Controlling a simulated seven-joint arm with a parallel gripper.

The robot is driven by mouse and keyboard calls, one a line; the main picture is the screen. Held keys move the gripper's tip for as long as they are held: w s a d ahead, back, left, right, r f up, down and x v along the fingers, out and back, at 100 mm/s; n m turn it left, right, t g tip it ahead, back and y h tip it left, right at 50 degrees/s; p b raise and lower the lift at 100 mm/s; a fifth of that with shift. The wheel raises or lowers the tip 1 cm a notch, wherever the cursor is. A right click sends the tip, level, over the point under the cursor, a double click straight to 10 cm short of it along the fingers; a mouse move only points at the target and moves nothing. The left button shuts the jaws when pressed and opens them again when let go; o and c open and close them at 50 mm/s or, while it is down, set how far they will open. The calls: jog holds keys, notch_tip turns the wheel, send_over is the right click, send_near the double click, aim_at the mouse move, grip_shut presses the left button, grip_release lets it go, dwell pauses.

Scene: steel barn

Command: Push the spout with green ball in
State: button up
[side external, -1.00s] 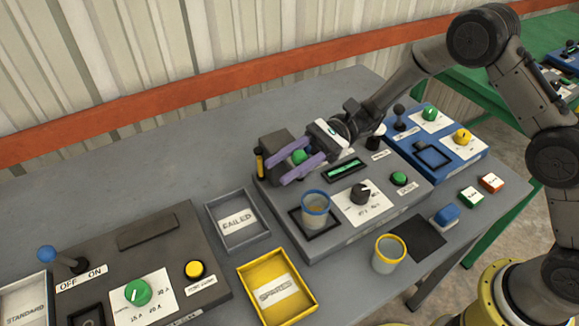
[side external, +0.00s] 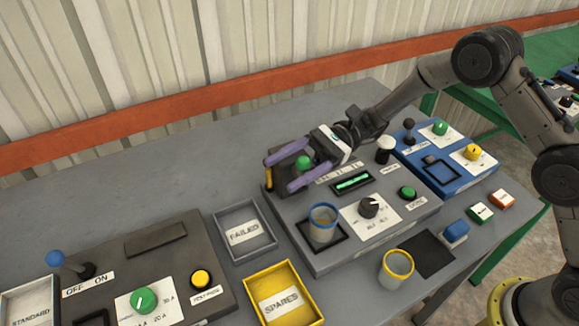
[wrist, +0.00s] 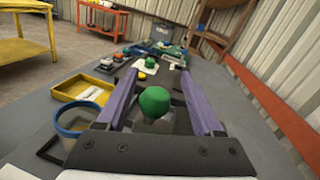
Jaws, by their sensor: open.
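The green ball (side external: 303,162) tops the spout at the back left of the middle grey console (side external: 340,235). My gripper (side external: 276,172) is open, with its two purple fingers on either side of the ball. In the wrist view the green ball (wrist: 154,101) sits between the open fingers (wrist: 160,85), with a visible gap to each. The spout's body below the ball is mostly hidden by my gripper. A blue-rimmed cup (side external: 322,222) stands on the console's black square, in front of the spout.
A yellow-rimmed cup (side external: 397,268) stands at the table's front. The FAILED tray (side external: 268,243) and yellow SPARES tray (side external: 311,292) lie left of the console. A black knob (side external: 369,204), green button (side external: 407,193) and white-topped post (side external: 385,146) are on the console. The table behind is clear.

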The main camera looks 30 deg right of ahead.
jog(key=w+d, duration=0.2)
jog(key=d, duration=1.1)
jog(key=shift+w+d, duration=0.3)
jog(key=shift+w, duration=0.05)
